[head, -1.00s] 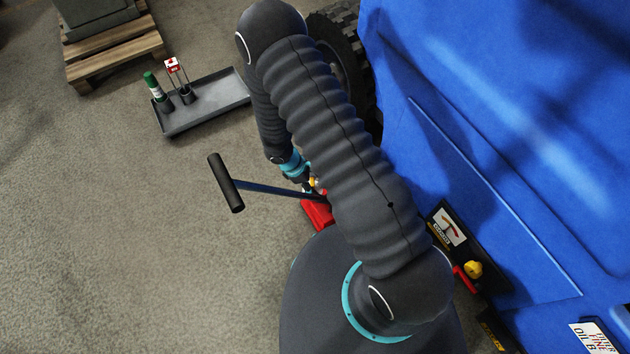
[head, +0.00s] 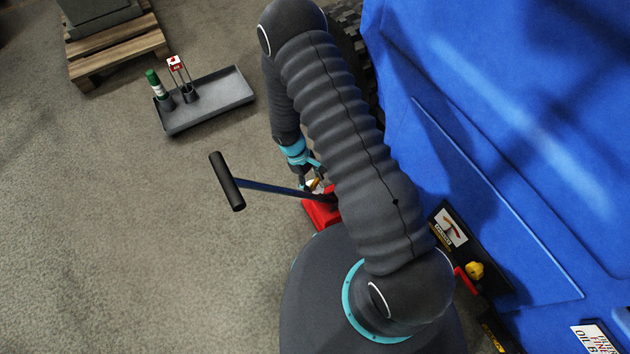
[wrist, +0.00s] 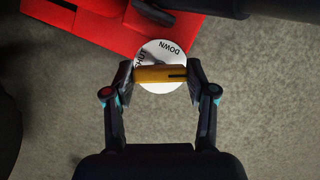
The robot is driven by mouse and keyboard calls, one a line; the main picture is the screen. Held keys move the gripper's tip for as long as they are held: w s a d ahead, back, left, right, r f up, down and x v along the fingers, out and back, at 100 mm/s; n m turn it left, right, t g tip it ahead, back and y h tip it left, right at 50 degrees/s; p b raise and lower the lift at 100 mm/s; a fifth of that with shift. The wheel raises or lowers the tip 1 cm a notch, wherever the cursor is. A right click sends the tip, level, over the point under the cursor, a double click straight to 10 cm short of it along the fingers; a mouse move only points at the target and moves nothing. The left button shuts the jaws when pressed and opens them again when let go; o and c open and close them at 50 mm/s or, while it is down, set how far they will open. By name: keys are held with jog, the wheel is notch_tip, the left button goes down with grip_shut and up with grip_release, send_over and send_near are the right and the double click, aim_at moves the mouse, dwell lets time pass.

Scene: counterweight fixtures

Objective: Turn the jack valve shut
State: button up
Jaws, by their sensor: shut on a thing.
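The red jack (wrist: 95,28) lies on the floor, and its body also shows in the head view (head: 320,212), partly hidden by my arm. Its valve has a yellow bar-shaped handle (wrist: 150,74) over a white round plate (wrist: 160,89). The plate reads DOWN at the top and another word, apparently SHUT, at the left. My gripper (wrist: 160,76) is shut on the yellow handle, one finger at each end. The handle lies nearly level across the wrist view. In the head view my gripper (head: 309,184) is small and partly hidden.
The jack's long bar with a black T-grip (head: 226,181) sticks out left. A grey tray (head: 220,98) and a pallet (head: 120,52) are farther back. Floor at left is clear.

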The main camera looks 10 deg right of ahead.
jog(key=m, duration=0.2)
jog(key=w+m+g+y+b, duration=0.1)
jog(key=m, duration=0.2)
jog(key=shift+d+y+b, duration=0.1)
jog(key=shift+y+b, duration=0.2)
jog(key=shift+r, duration=0.1)
dwell(0.3)
jog(key=o, duration=1.2)
jog(key=shift+d+m, duration=0.15)
jog(key=shift+m, duration=0.15)
jog(key=shift+c, duration=0.2)
jog(key=shift+s, duration=0.15)
jog(key=v, duration=1.2)
